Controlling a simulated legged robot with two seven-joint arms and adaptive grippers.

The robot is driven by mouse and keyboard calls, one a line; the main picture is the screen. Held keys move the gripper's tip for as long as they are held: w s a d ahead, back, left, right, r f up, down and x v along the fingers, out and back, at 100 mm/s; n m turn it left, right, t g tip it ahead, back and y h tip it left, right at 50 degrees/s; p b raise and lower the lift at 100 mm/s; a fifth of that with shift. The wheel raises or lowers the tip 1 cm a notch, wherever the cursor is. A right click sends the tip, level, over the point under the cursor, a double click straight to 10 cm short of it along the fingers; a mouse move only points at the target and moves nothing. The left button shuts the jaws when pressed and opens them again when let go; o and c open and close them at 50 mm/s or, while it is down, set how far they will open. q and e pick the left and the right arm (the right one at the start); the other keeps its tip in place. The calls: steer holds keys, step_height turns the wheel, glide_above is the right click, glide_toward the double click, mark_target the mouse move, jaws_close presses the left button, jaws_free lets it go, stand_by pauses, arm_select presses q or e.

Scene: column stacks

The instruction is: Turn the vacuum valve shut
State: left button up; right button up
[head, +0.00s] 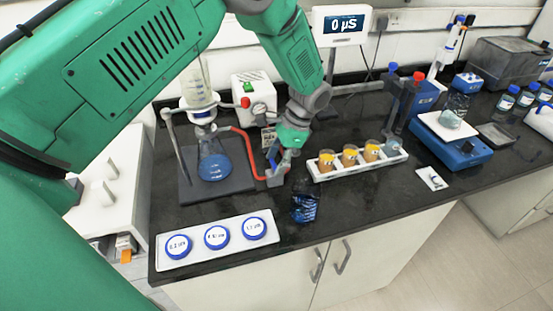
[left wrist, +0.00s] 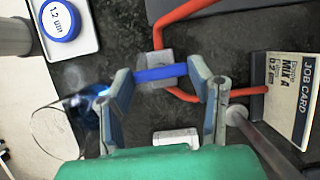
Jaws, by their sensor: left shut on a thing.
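The vacuum valve is a small grey block (left wrist: 153,58) with a blue bar handle (left wrist: 160,74), set in a red hose (left wrist: 160,32). In the left wrist view the handle lies level, and the hose meets the block from above and leaves below it towards the right. My left gripper (left wrist: 163,80) is shut on the blue handle, one finger at each end. In the head view my left gripper (head: 278,163) reaches down over the valve and partly hides it. My right gripper is not in view.
A filter flask with blue liquid (head: 214,165) stands left of the valve. A white pump (head: 254,92) is behind. A rack of amber cups (head: 361,166) is to the right.

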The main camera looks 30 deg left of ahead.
arm_select(q)
steer(key=shift+w+r+m, duration=0.15)
steer(key=shift+w+m, duration=0.1)
steer(key=shift+m, duration=0.05)
steer(key=o, duration=1.1)
steer(key=shift+c, duration=0.2)
steer(key=shift+o, duration=0.5)
steer(key=v, duration=1.1)
steer(key=shift+d+r, duration=0.25)
steer(key=shift+d, duration=0.05)
